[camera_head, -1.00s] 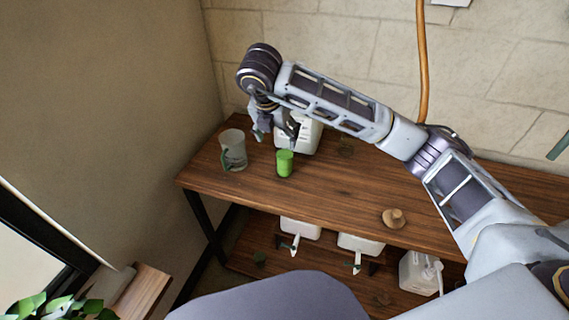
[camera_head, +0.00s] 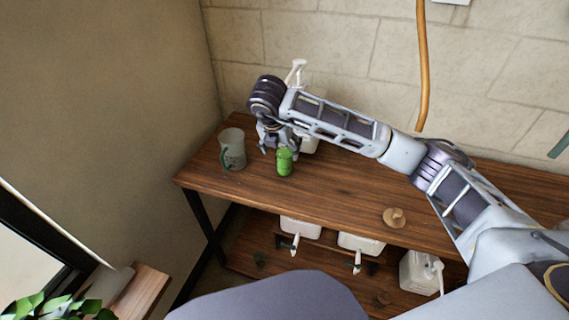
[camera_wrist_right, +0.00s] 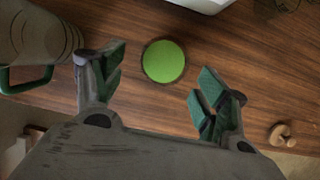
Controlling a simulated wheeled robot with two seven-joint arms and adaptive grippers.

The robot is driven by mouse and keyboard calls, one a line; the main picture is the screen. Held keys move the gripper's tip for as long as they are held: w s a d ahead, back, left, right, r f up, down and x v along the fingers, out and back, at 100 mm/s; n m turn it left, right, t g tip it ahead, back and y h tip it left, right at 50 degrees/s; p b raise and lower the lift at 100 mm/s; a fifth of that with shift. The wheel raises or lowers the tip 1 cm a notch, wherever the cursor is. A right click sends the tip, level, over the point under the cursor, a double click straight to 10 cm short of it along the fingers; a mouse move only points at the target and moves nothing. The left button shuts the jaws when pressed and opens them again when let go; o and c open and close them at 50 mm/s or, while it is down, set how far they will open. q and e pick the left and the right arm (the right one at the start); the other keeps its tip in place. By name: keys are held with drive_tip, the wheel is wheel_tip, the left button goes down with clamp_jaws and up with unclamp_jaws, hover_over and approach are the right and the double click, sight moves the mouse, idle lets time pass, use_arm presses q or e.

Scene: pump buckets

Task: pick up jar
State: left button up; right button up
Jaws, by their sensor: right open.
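A small green jar (camera_head: 284,163) stands upright on the wooden table near its left end. Its round green top (camera_wrist_right: 163,61) shows in the right wrist view, a little beyond the fingertips and nearer the left finger. My right gripper (camera_head: 278,146) is open and empty, just above and behind the jar in the head view. In the right wrist view its two fingers (camera_wrist_right: 158,84) are spread wide, and no contact with the jar shows. My left gripper is not in view.
A grey mug (camera_head: 232,150) with a green handle stands left of the jar. A white pump bucket (camera_head: 309,143) stands behind, partly hidden by my arm. A small wooden knob (camera_head: 395,217) lies to the right. White pump containers (camera_head: 361,244) stand on the lower shelf.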

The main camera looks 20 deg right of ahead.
sight(285, 161)
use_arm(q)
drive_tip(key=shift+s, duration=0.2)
use_arm(e)
drive_tip(key=shift+f, duration=0.2)
drive_tip(key=shift+d+x, duration=0.15)
drive_tip(key=shift+x, duration=0.7)
drive_tip(key=shift+d+x, duration=0.15)
drive_tip(key=shift+x, duration=1.5)
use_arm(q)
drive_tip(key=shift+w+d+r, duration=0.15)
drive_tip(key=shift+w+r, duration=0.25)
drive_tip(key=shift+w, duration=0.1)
use_arm(e)
drive_tip(key=shift+w, duration=0.1)
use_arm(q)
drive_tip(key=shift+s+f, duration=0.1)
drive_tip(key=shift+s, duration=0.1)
use_arm(e)
drive_tip(key=c, duration=1.5)
drive_tip(key=shift+r, duration=0.1)
